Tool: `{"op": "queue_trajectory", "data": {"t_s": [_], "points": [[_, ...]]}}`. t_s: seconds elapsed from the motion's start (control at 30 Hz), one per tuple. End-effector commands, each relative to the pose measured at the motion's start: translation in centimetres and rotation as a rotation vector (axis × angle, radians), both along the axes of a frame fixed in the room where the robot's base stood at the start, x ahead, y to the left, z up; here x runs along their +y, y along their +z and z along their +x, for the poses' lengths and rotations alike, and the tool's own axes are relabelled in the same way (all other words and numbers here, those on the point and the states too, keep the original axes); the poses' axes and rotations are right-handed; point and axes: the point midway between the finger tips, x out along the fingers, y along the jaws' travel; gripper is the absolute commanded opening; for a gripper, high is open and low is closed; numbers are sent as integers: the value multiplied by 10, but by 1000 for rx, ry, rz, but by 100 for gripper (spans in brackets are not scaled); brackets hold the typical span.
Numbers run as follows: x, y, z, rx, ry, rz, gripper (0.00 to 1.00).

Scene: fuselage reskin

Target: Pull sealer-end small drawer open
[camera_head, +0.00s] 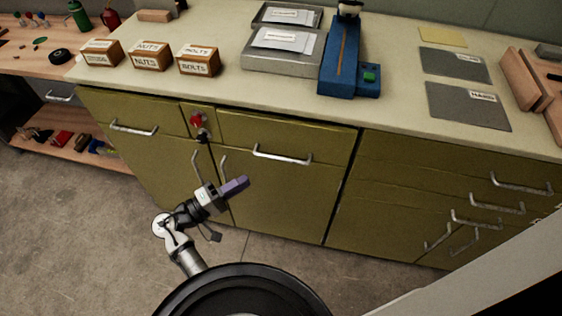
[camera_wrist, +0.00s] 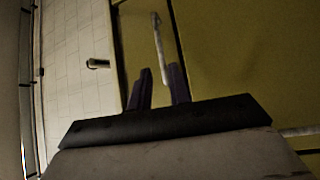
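The olive cabinet front has a drawer with a long handle (camera_head: 282,155) below the blue bench device (camera_head: 340,55), which may be the sealer. Another drawer with a handle (camera_head: 133,128) is at the left, and stacked small drawers with handles (camera_head: 497,208) are at the right. I cannot tell which one the task names. My gripper (camera_head: 236,186) is in front of the middle doors, below the long handle. In the wrist view my two dark fingers (camera_wrist: 160,82) are apart. A pale bar handle (camera_wrist: 159,45) shows beyond and between them; contact is unclear.
Two upright door handles (camera_head: 224,166) are close by my gripper. A red knob (camera_head: 197,120) sits between the upper drawers. Boxes (camera_head: 150,56), a grey tray (camera_head: 282,62) and grey mats (camera_head: 467,106) are on the worktop (camera_head: 400,100). The floor (camera_head: 70,240) at left is clear.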

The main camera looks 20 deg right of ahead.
Motion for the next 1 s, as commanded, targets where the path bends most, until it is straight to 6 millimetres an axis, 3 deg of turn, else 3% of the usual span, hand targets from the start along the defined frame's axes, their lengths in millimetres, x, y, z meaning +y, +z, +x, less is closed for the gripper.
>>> {"op": "queue_trajectory", "data": {"t_s": [0.17,0.7,1.0], "points": [[-16,3,-2,2,-24,-12,20],[-117,19,17,1,-18,-9,20],[-135,19,21,0,-15,-9,20]]}}
